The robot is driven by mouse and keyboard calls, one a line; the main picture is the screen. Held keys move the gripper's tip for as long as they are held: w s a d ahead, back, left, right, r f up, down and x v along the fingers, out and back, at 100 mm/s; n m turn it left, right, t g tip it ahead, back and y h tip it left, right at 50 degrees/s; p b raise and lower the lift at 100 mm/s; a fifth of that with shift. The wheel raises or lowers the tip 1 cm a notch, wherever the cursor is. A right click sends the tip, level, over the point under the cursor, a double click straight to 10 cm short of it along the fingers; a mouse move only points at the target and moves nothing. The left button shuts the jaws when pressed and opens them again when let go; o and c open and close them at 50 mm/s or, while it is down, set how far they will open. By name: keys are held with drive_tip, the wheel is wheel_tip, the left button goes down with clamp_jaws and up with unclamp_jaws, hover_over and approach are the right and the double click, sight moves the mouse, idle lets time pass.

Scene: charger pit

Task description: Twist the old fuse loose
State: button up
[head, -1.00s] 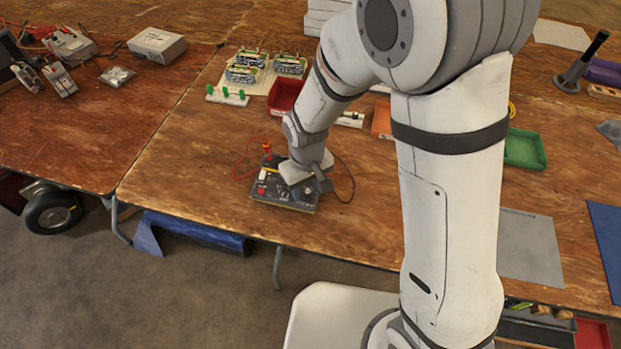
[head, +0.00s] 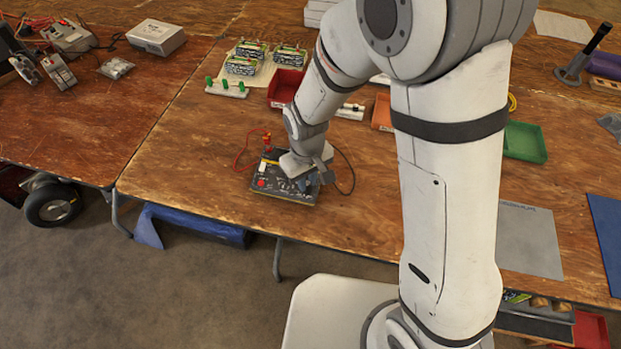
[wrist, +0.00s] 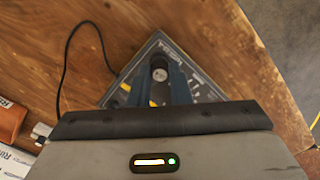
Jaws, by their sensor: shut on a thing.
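The dark control box (head: 284,190) lies on the wooden bench, with a red button and a red plug on its left part. My gripper (head: 323,178) is over the box's right part, pointing down. In the wrist view my gripper (wrist: 160,82) has its blue fingers on either side of a small round dark cap with a grey top (wrist: 159,74), which I take to be the old fuse. The fingers are shut on it. The cap looks upright in the box panel (wrist: 205,88). Whether it has turned or come loose, I cannot tell.
A red lead (head: 243,153) and a black lead (head: 351,170) run from the box over the bench.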

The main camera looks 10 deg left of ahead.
drive_tip(key=shift+n, duration=0.9)
drive_tip(key=shift+n, duration=1.2)
drive_tip(key=shift+n+b, duration=0.35)
drive_tip(key=shift+n, duration=0.75)
